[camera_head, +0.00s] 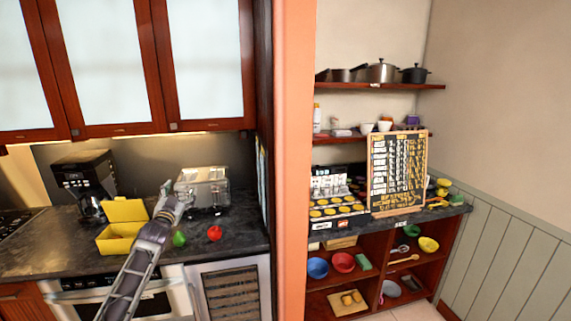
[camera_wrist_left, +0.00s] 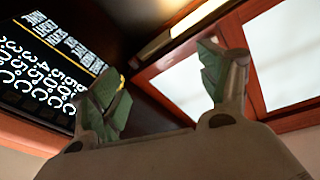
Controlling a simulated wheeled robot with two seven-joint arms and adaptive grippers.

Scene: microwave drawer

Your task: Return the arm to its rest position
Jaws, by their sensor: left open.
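My left gripper (camera_head: 172,200) is raised above the dark counter (camera_head: 50,248), in front of the toaster in the head view. In the left wrist view the left gripper (camera_wrist_left: 165,85) has its two green-padded fingers spread wide, with nothing between them. The wrist view looks up toward the cabinet fronts (camera_wrist_left: 285,60). My left arm (camera_head: 135,265) comes up from the bottom of the head view. My right gripper is in neither view.
A yellow box (camera_head: 118,240) with its lid up, a coffee maker (camera_head: 85,182), a toaster (camera_head: 205,187), a green pear (camera_head: 179,239) and a red apple (camera_head: 214,233) stand near the arm. An orange wall edge (camera_head: 292,160) stands to the right.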

